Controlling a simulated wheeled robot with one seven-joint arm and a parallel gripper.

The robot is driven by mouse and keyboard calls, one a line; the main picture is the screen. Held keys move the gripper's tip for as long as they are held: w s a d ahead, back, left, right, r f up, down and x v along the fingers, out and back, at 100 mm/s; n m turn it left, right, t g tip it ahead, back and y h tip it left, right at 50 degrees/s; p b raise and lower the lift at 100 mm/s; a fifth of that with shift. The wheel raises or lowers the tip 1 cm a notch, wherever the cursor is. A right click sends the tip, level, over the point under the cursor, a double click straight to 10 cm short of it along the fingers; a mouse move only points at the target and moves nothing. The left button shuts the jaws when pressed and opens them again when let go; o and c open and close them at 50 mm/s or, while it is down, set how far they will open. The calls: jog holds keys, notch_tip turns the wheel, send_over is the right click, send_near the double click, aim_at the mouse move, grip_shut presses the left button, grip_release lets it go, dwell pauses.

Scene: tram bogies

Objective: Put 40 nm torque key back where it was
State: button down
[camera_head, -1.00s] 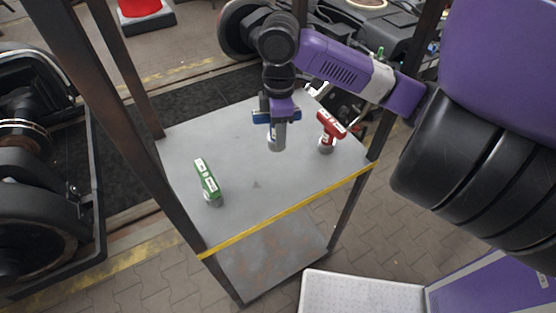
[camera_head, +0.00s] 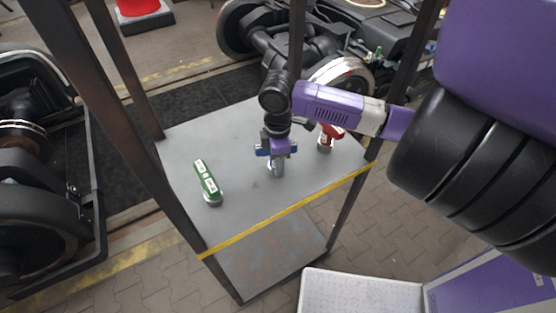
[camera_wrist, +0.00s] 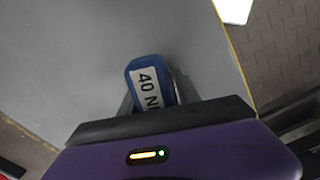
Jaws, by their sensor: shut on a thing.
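The blue torque key (camera_wrist: 150,80) shows in the wrist view with a white label reading "40 N", the rest hidden by my gripper. In the head view the blue key (camera_head: 263,151) is in my gripper (camera_head: 276,152), above the middle of the grey table (camera_head: 235,145). My gripper is shut on it. Its grey lower end points down close to the tabletop; I cannot tell whether it touches.
Dark posts (camera_head: 106,130) rise at the table's corners. Bare tabletop lies between the keys.

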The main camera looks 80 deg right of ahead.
jog(key=shift+f, duration=0.1)
jog(key=c, duration=0.9)
grip_release()
jog(key=shift+o, duration=0.2)
notch_tip(320, 180, up, 12)
jog(key=shift+r+b, duration=0.15)
jog(key=shift+b, duration=0.7)
